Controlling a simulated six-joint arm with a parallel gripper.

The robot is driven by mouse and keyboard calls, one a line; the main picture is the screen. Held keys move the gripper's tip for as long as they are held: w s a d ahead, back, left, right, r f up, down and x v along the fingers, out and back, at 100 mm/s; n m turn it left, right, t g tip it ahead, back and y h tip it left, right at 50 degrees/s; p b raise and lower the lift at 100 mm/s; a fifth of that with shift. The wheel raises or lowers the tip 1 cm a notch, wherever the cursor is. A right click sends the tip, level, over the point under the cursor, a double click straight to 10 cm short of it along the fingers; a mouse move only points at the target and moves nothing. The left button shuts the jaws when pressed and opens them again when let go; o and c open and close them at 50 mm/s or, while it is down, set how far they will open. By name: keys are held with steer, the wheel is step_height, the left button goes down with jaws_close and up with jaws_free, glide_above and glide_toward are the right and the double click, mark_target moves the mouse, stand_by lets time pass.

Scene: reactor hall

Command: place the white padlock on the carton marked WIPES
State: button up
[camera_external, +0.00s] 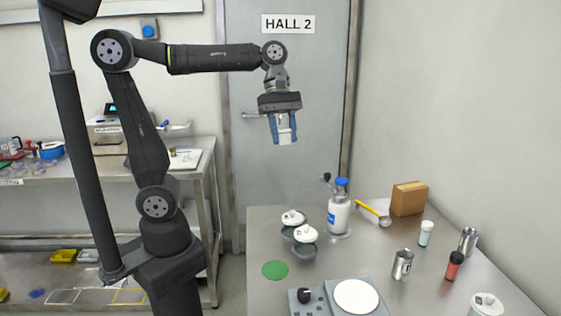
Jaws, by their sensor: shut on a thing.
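My gripper (284,134) is high in the air in front of the grey door, pointing down, well above the table's back left part. Its blue fingers are shut on a small white thing, the white padlock (286,136), mostly hidden between them. A brown carton (409,199) stands at the back right of the table, to the right of and far below my gripper. No marking on the carton can be read from here.
The metal table (340,258) bears a white bottle with a blue cap (339,212), a yellow-handled ladle (371,212), two lidded dark pots (304,241), a hotplate (356,297), a green disc (275,270), and several cans and jars (403,264) on the right.

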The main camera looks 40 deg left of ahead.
steer(key=w+d+f+n+t, duration=0.15)
steer(key=w+d+n, duration=0.35)
steer(key=w+d, duration=0.75)
steer(key=w+d+f+n+t, duration=0.1)
steer(key=w+d+n+t, duration=0.3)
steer(key=w+d, duration=0.9)
steer(key=n+g, duration=0.1)
steer(key=g, duration=0.1)
glide_above(408, 186)
steer(key=s+a, duration=0.1)
steer(key=shift+t, duration=0.25)
step_height(408, 186, down, 12)
steer(key=shift+s+a+r, duration=0.1)
steer(key=shift+a+r, duration=0.05)
steer(key=shift+r, duration=0.1)
steer(key=shift+f, duration=2.05)
steer(key=shift+f, duration=0.15)
steer(key=o, duration=1)
steer(key=shift+o, duration=0.2)
